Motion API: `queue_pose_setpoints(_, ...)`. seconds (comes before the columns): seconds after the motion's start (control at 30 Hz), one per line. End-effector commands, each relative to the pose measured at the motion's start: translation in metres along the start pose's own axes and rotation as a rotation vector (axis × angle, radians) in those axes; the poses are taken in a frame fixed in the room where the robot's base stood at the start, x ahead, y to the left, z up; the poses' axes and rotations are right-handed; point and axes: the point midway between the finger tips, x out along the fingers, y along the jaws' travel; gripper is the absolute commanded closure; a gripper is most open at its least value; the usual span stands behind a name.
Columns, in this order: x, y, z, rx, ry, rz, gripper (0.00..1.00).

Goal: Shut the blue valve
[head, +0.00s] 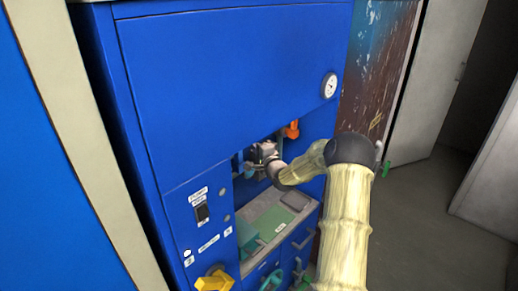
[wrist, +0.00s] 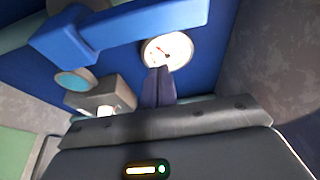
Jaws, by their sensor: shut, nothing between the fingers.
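The blue valve's lever (wrist: 140,27) shows large at the top of the wrist view. It runs from a thick blue hub at the left, up to the right, and its far end is near the top edge. My gripper (wrist: 158,75) is shut and empty, with its dark fingertips just below the lever in that picture. I cannot tell whether they touch it. In the head view my gripper (head: 258,157) is inside the recess of the blue cabinet, and the blue valve cannot be made out clearly there.
A white gauge (wrist: 167,50) lies beyond my fingertips, with a metal fitting (wrist: 103,97) to the left. The cabinet (head: 230,70) carries an orange handle (head: 291,130) right of my gripper and a yellow one (head: 213,281) low down. Open floor (head: 425,215) lies at the right.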

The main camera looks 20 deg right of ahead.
Motion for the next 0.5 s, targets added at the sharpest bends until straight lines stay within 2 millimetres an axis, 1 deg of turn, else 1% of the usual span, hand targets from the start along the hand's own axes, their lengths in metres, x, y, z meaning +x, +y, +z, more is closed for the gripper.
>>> queue_pose_setpoints(0.03,-0.003,-0.002,0.008,0.0,-0.004,0.003,1.0)
queue_pose_setpoints(0.1,-0.005,-0.002,0.015,0.001,-0.004,0.004,1.0)
queue_pose_setpoints(0.3,-0.012,-0.002,0.032,0.001,-0.003,0.003,1.0)
queue_pose_setpoints(0.5,-0.013,0.0,0.035,-0.001,-0.001,0.002,1.0)
